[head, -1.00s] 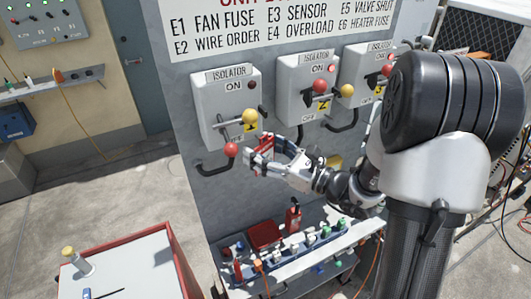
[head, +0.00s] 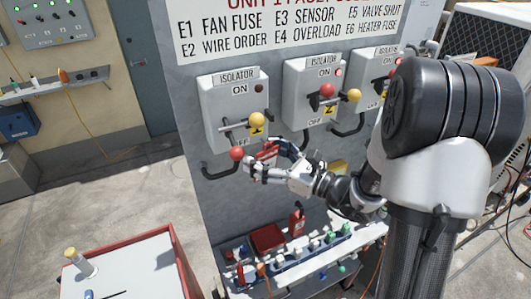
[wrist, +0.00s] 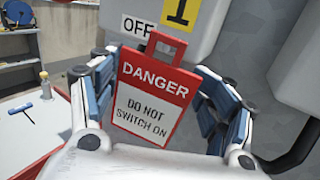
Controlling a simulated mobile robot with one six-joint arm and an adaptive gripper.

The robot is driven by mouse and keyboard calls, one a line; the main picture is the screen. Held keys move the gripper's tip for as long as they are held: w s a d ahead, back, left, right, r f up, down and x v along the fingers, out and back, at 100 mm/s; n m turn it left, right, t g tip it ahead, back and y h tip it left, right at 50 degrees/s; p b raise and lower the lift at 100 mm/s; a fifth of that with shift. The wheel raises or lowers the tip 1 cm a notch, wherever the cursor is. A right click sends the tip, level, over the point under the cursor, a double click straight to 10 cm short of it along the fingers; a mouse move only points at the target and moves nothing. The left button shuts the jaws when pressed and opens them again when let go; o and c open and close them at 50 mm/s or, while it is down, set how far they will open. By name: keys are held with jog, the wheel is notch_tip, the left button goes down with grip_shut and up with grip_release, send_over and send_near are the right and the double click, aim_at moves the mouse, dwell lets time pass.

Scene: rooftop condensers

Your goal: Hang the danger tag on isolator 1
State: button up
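The danger tag (wrist: 153,95) is a red and white plate reading "DANGER DO NOT SWITCH ON", with a red loop on top. It sits slightly tilted between my gripper's fingers (wrist: 160,100), in front of the isolator's lower edge near the OFF label. It also shows in the head view (head: 268,151). My gripper looks open around it, with a gap by the right finger; what bears the loop is hidden. Isolator 1 (head: 222,105) is a grey box with a dark lamp, a yellow knob (head: 257,120) and a red ball (head: 237,153) low near OFF.
A second isolator (head: 301,85) with a lit red lamp stands to the right, with another partly behind my arm. A shelf with a red bin (head: 268,239) and several small items is below. A red-edged cart (head: 130,265) stands lower left.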

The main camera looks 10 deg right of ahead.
jog(key=shift+o, duration=1.4)
jog(key=shift+d+r, duration=0.1)
jog(key=shift+d, duration=0.05)
jog(key=shift+s+d, duration=0.15)
jog(key=r+v, duration=0.1)
jog(key=v, duration=1.1)
jog(key=s+a+f+n+g+h+b, duration=0.1)
jog(key=s+a+f+n+g+b, duration=0.3)
jog(key=s+a+n+g, duration=1.05)
jog(key=s+f+n+t+h, duration=0.1)
jog(key=s+f+n+h, duration=0.35)
jog(key=n+h, duration=0.2)
jog(key=d+r+n+t+h+b, duration=0.2)
jog(key=d+r+n+t+h, duration=0.1)
jog(key=d+n, duration=0.3)
jog(key=shift+w+d+n+t+h, duration=0.2)
jog(key=shift+d+n+t+h, duration=0.25)
jog(key=shift+t+h, duration=0.3)
